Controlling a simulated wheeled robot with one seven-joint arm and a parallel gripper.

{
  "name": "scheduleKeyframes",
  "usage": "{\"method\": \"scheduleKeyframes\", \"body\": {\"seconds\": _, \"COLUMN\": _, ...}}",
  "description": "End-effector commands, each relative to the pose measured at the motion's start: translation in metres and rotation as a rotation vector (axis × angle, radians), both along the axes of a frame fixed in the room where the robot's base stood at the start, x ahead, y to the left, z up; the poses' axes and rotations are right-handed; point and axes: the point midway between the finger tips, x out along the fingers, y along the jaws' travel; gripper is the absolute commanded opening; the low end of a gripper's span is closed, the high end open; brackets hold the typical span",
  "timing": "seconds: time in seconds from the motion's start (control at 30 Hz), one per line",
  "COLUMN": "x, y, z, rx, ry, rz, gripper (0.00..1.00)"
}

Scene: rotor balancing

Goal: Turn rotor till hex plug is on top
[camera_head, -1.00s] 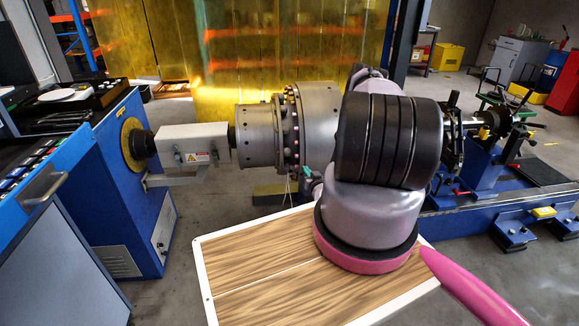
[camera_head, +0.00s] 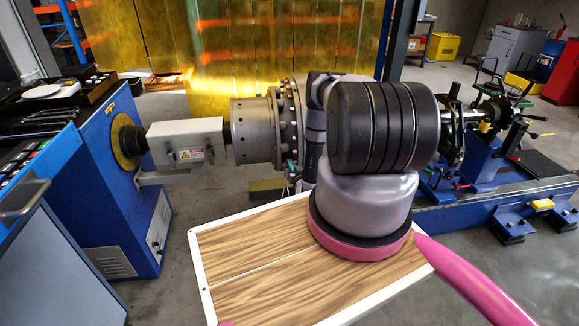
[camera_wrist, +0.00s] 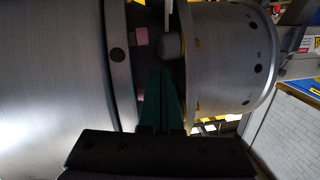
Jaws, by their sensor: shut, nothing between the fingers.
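The rotor shows in the head view as a grey steel drum (camera_head: 251,133) with a bolted flange (camera_head: 288,125) at its right end. My arm hides the part of the rotor to the right. My gripper's green fingertips (camera_head: 292,166) show at the lower part of the flange. In the wrist view the green fingers (camera_wrist: 161,98) are shut and empty, pointing into the gap between the large drum (camera_wrist: 60,75) and the smaller drum (camera_wrist: 222,60). A grey round-ended stub (camera_wrist: 170,46) and a small pinkish stub (camera_wrist: 141,36) lie just beyond the tips. I cannot tell which fitting is the hex plug, or whether the fingers touch anything.
A white drive shaft housing (camera_head: 186,141) joins the rotor to the blue machine cabinet (camera_head: 105,185) on the left. A blue stand (camera_head: 480,170) with a shaft is on the right. A yellow curtain (camera_head: 235,55) hangs behind. Floor shows below the rotor.

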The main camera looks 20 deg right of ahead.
Motion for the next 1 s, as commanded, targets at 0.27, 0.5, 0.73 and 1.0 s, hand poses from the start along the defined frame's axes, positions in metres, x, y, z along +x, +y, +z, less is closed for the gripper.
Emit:
{"method": "scheduleKeyframes", "body": {"seconds": 0.27, "x": 0.013, "y": 0.000, "z": -0.014, "rx": 0.000, "ry": -0.001, "rz": 0.001, "gripper": 0.00}}
{"method": "scheduleKeyframes", "body": {"seconds": 0.5, "x": 0.014, "y": 0.000, "z": -0.015, "rx": 0.000, "ry": -0.001, "rz": 0.000, "gripper": 0.00}}
{"method": "scheduleKeyframes", "body": {"seconds": 0.73, "x": 0.014, "y": 0.000, "z": -0.016, "rx": -0.001, "ry": -0.001, "rz": 0.000, "gripper": 0.00}}
{"method": "scheduleKeyframes", "body": {"seconds": 1.0, "x": 0.018, "y": -0.002, "z": -0.030, "rx": 0.000, "ry": -0.001, "rz": 0.000, "gripper": 0.00}}
